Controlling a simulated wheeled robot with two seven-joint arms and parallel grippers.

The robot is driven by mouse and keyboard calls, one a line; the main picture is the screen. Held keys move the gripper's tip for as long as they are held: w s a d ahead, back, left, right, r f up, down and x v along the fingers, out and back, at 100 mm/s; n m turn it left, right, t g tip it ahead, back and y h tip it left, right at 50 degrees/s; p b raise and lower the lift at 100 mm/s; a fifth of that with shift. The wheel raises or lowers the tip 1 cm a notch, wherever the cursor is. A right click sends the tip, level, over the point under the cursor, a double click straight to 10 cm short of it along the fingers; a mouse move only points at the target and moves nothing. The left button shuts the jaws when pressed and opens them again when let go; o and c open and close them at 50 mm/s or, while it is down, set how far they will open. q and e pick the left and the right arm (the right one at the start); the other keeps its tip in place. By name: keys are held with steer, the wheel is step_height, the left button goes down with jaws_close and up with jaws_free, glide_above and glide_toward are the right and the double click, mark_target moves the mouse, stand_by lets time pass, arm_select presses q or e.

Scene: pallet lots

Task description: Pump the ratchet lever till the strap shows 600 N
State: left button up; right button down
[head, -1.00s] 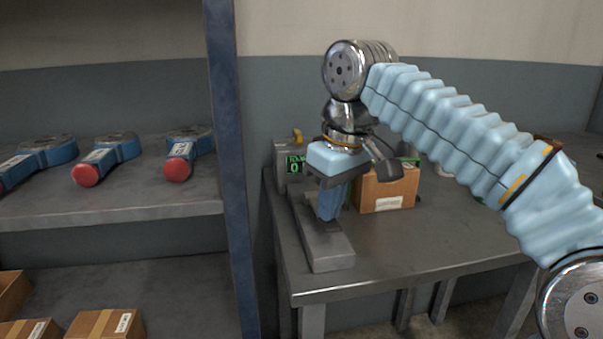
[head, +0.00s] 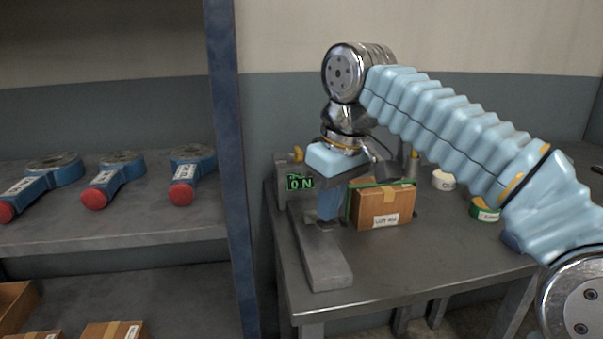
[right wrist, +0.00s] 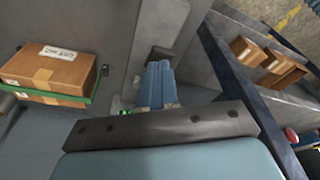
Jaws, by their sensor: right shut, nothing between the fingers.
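The ratchet unit has a small green display (head: 301,183) that reads 0 N. A long grey bar (head: 328,265) of the unit runs towards the bench's front edge; it also shows in the right wrist view (right wrist: 165,25). I cannot tell the lever apart from the base. A green strap (head: 349,203) goes around a labelled cardboard box (head: 383,209). My right gripper (head: 328,214) points down over the bar, left of the box. Its blue fingers (right wrist: 157,84) are shut and empty. Contact with the bar cannot be told. My left gripper is not in view.
The grey bench (head: 440,252) is clear at front right. A white roll (head: 443,180) and a green roll (head: 485,209) stand behind my right forearm. A blue post (head: 228,170) separates the bench from a shelf (head: 110,230) with blue red-ended tools and boxes.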

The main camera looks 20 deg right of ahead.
steer(key=shift+r+p, duration=0.45)
steer(key=shift+r, duration=0.45)
steer(key=shift+w+r, duration=0.1)
steer(key=shift+r, duration=0.05)
steer(key=shift+w+r, duration=0.15)
steer(key=shift+r, duration=1.9)
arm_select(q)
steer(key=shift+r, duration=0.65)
